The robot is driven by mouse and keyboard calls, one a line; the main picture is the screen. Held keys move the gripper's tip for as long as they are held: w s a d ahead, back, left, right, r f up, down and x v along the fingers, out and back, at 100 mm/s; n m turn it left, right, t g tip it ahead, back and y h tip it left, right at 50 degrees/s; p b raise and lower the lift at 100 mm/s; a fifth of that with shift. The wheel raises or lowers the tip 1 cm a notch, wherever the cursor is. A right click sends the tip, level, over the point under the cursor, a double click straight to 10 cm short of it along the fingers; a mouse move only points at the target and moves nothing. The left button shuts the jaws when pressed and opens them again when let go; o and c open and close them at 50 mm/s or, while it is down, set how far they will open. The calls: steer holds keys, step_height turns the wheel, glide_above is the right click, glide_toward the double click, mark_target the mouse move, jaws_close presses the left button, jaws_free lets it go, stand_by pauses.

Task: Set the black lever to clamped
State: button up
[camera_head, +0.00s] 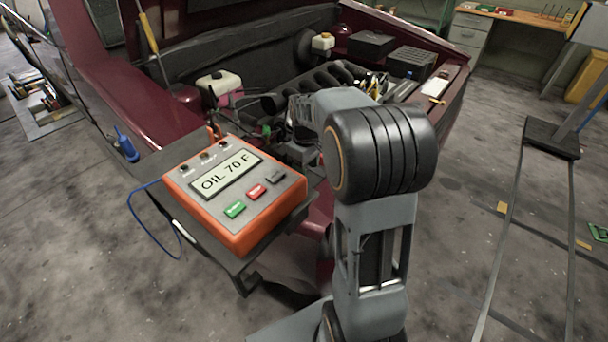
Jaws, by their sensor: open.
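I cannot make out the black lever for certain among the dark parts of the engine bay (255,62). My arm rises at the right of centre and its forearm reaches away over the front of the dark red car. My gripper (296,150) is at the far end of the arm, low over the engine bay's near edge and just behind the orange tester. It is small and partly hidden by my forearm, and its fingertips are not clear. I see nothing held in it.
An orange tester (238,238) reading "OIL 70 F" sits on a dark stand (248,278), left of my arm, with a blue cable (140,215). A lift frame (552,138) is at right.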

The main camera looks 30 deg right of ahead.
steer(key=shift+f, duration=1.15)
steer(key=shift+c, duration=0.5)
jaws_close()
steer(key=t+b, duration=0.1)
steer(key=b, duration=0.1)
steer(key=f+t+y+b, duration=0.1)
steer(key=b, duration=0.1)
steer(key=shift+s+d+f, duration=0.15)
steer(key=shift+s+d, duration=0.05)
steer(key=shift+s, duration=0.05)
steer(key=shift+s+t+y+b, duration=0.15)
steer(key=shift+t+y+b, duration=0.15)
steer(key=shift+t+b, duration=0.6)
steer(key=shift+b, duration=0.6)
steer(key=shift+r, duration=0.2)
steer(key=shift+o, duration=0.5)
jaws_free()
